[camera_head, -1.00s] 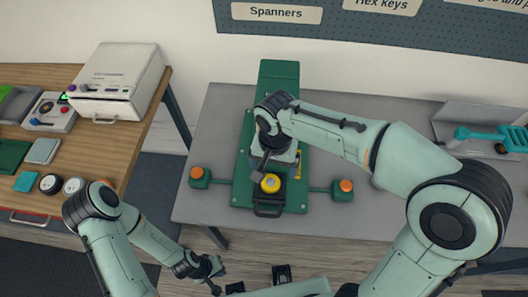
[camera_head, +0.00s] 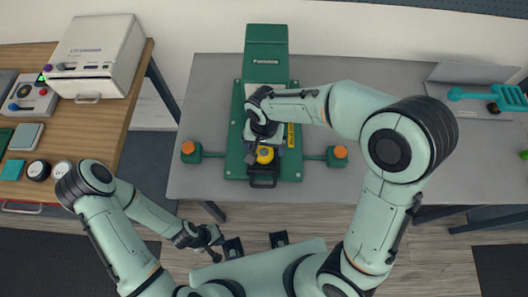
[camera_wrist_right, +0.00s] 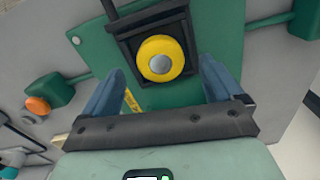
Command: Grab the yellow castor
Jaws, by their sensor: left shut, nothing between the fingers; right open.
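The yellow castor (camera_head: 265,155), a round yellow wheel with a grey hub, sits in a black holder (camera_head: 264,182) at the front of the green press fixture (camera_head: 267,47). My right gripper (camera_head: 256,152) is open above it and partly covers it in the head view. In the right wrist view the castor (camera_wrist_right: 160,59) shows between and beyond the two open fingers of the right gripper (camera_wrist_right: 161,68), with a gap on either side. I cannot tell whether they touch it. My left gripper (camera_head: 212,240) is shut and empty, low in front of the table.
Orange buttons on green boxes stand left (camera_head: 187,147) and right (camera_head: 341,152) of the fixture. The grey table (camera_head: 400,185) is mostly bare on the right. A teal tool (camera_head: 490,96) lies at the far right. A wooden bench (camera_head: 95,130) with a white machine (camera_head: 100,52) stands left.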

